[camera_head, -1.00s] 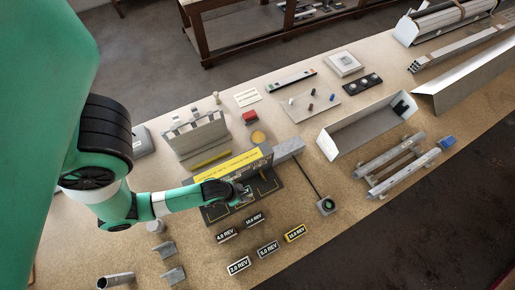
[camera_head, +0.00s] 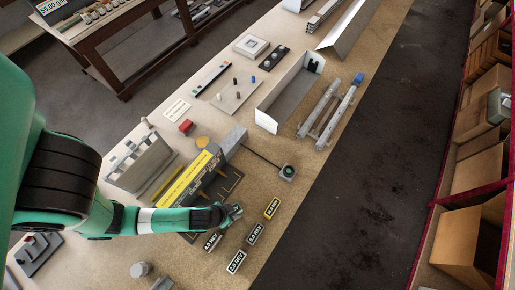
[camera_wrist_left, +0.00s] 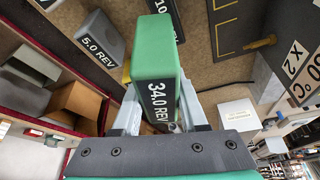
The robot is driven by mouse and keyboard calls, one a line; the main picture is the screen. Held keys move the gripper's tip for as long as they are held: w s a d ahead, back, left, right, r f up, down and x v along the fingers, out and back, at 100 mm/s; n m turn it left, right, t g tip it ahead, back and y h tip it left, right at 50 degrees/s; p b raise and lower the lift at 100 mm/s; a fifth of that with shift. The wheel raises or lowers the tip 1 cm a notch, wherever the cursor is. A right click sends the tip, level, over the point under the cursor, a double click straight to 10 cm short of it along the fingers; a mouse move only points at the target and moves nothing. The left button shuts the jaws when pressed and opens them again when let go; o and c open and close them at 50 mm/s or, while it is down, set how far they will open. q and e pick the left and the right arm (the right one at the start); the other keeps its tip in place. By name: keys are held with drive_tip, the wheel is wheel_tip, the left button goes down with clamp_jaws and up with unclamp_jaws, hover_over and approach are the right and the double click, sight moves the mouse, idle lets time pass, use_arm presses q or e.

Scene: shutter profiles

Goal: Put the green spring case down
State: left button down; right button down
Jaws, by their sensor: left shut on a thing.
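The green spring case (camera_wrist_left: 155,52) is upright between the fingers of my left gripper (camera_head: 235,212), with a dark label ending in "4.0 REV" on its near side. The gripper is shut on it. In the head view the gripper is at the front edge of the dark yellow-lined mat (camera_head: 224,190), just behind the row of REV labels; the case is too small to make out there. The mat also shows in the wrist view (camera_wrist_left: 234,28). Whether the case touches the table I cannot tell. My right gripper is in neither view.
A grey block with a yellow strip (camera_head: 190,180) stands behind. A small button box (camera_head: 287,172) is to the right, and the table's edge lies beyond.

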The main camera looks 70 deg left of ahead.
use_arm(q)
drive_tip(key=shift+d+r+m, duration=0.15)
drive_tip(key=shift+d+m, duration=0.25)
drive_tip(key=shift+d, duration=0.3)
drive_tip(key=shift+w+f, duration=0.15)
drive_tip(key=shift+f, duration=0.05)
drive_tip(key=w+a+f+b, duration=0.2)
drive_tip(key=a+f, duration=0.1)
drive_tip(key=w+a+f+b, duration=0.2)
drive_tip(key=w+a+b, duration=0.1)
drive_tip(key=w+a+f+b, duration=0.3)
drive_tip(key=shift+w+a+f, duration=0.1)
drive_tip(key=shift+a+f, duration=0.2)
drive_tip(key=shift+w+a, duration=0.15)
drive_tip(key=shift+w, duration=0.05)
drive_tip(key=x, duration=0.1)
drive_tip(key=b+x, duration=0.2)
drive_tip(key=shift+s+a+f, duration=0.15)
drive_tip(key=shift+s+f, duration=0.1)
drive_tip(key=shift+f, duration=0.35)
